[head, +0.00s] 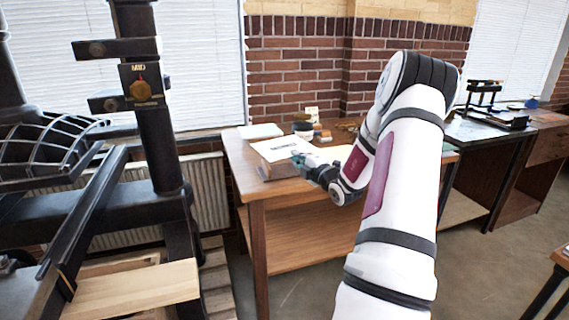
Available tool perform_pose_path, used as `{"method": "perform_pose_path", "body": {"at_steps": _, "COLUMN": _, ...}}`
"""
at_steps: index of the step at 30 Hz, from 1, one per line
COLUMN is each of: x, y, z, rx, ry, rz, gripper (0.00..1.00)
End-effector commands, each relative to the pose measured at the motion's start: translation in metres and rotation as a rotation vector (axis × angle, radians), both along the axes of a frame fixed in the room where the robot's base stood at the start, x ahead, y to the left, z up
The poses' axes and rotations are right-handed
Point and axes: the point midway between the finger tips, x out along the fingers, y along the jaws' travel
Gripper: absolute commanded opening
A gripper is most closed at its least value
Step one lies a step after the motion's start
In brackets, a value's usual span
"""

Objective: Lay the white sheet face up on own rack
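A white sheet (281,149) with dark print on its upper side lies on or just above a low brown block or tray (272,171) on the wooden table. My gripper (303,165) is at the sheet's front right edge, and my arm reaches to it from the lower right. The fingers are small and dark here, so I cannot tell whether they are shut on the sheet. A dark rack with curved bars (42,152) stands at the far left; I cannot tell whether it is the sheet's own rack.
The wooden table (257,190) also bears a pale stack (260,131), a dark bowl (303,129) and small items. A dark table (480,133) with a small press is at right. Floor shows between.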

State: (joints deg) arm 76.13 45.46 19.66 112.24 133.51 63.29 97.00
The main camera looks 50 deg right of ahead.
Motion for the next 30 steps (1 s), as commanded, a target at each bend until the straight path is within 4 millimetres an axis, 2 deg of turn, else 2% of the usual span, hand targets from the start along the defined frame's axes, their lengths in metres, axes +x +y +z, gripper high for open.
{"method": "perform_pose_path", "body": {"at_steps": 21, "x": 0.001, "y": 0.001, "z": -0.058, "rx": 0.002, "ry": 0.0, "rz": 0.002, "gripper": 0.0}}
{"method": "perform_pose_path", "body": {"at_steps": 30, "x": 0.001, "y": 0.001, "z": -0.066, "rx": -0.001, "ry": 0.001, "rz": 0.002, "gripper": 0.0}}
